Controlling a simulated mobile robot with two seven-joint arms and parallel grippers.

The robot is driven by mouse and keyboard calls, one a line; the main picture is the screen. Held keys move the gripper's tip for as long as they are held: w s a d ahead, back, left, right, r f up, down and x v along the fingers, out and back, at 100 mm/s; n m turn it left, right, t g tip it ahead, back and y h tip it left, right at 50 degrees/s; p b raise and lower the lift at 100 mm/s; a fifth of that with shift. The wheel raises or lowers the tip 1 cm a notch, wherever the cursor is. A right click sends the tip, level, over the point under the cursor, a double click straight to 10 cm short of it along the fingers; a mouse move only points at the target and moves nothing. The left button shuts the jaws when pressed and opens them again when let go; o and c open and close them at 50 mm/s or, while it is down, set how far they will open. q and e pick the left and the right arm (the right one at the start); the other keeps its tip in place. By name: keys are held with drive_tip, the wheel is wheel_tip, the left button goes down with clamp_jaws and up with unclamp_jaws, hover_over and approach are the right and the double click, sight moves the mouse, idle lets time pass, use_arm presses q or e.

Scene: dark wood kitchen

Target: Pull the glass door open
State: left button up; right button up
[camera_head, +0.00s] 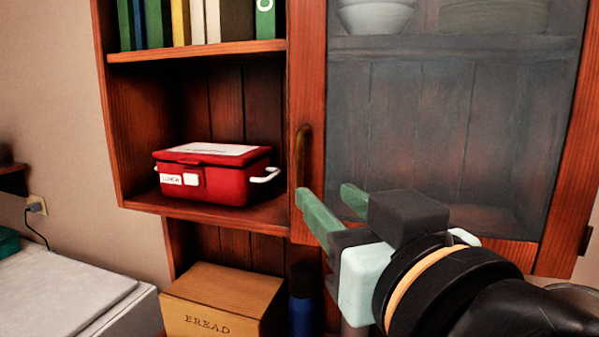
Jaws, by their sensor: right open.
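The glass door (450,130) has a reddish wood frame and a greyish pane, and it looks shut on the right half of the wall cabinet. Its brass handle (301,155) stands upright on the left side of the frame. My right gripper (328,195) comes in from the lower right with its green fingers apart. The fingers hold nothing. One fingertip is just below the lower end of the handle, the other in front of the glass. Whether a finger touches the handle or door, I cannot tell. My left gripper is not in view.
A red lunch box (225,185) sits on the open shelf left of the door, under a row of books (200,22). Bowls (376,15) show behind the glass. A bread box (222,297) and a dark blue bottle (302,305) stand below the cabinet.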

sight(301, 170)
drive_tip(key=p+x, duration=0.2)
drive_tip(key=x, duration=0.8)
drive_tip(key=shift+w+d+f, duration=0.1)
drive_tip(key=shift+w+f, duration=0.05)
drive_tip(key=shift+w, duration=0.3)
clamp_jaws()
idle(0.8)
